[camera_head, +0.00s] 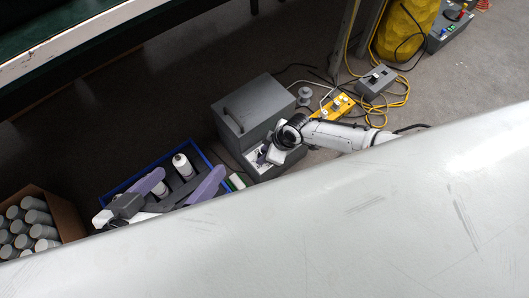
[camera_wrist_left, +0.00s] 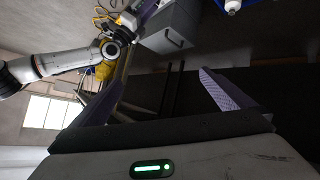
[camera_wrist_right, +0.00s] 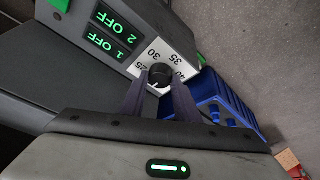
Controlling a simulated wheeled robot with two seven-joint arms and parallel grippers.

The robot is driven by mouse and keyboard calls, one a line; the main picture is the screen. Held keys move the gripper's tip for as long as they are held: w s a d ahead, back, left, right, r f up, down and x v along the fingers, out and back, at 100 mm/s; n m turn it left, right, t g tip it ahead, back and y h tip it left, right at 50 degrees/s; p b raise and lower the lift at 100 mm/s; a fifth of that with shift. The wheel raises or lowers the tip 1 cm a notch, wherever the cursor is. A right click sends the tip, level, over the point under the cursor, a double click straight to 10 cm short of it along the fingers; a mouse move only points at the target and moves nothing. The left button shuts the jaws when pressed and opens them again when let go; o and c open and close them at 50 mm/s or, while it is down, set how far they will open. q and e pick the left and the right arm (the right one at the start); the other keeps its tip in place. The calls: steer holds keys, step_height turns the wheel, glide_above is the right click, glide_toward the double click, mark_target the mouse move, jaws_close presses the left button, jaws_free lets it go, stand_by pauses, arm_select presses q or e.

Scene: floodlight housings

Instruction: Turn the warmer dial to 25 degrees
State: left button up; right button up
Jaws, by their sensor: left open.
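The warmer is a grey box (camera_head: 246,104) on the floor in the middle of the head view. In the right wrist view its panel shows green readouts "1 OFF" and "2 OFF" (camera_wrist_right: 112,34). Beside them is a white scale with 25, 30, 35 and 40 around a black dial (camera_wrist_right: 160,73). A pale mark shows at the dial's lower edge; its exact reading is unclear. My right gripper (camera_wrist_right: 160,82) has its fingers closed in on both sides of the dial. My left gripper (camera_head: 190,172) is open and empty, left of the warmer, above a blue crate.
The blue crate (camera_head: 203,152) holds white bottles (camera_head: 183,166). A cardboard box (camera_head: 69,212) of grey cylinders stands at far left. A yellow device (camera_head: 338,106), a grey box (camera_head: 376,82) and yellow cables lie right of the warmer. A pale surface (camera_head: 330,230) fills the foreground.

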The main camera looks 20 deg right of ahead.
arm_select(q)
steer(key=shift+a+r+p, duration=0.1)
steer(key=shift+p, duration=0.25)
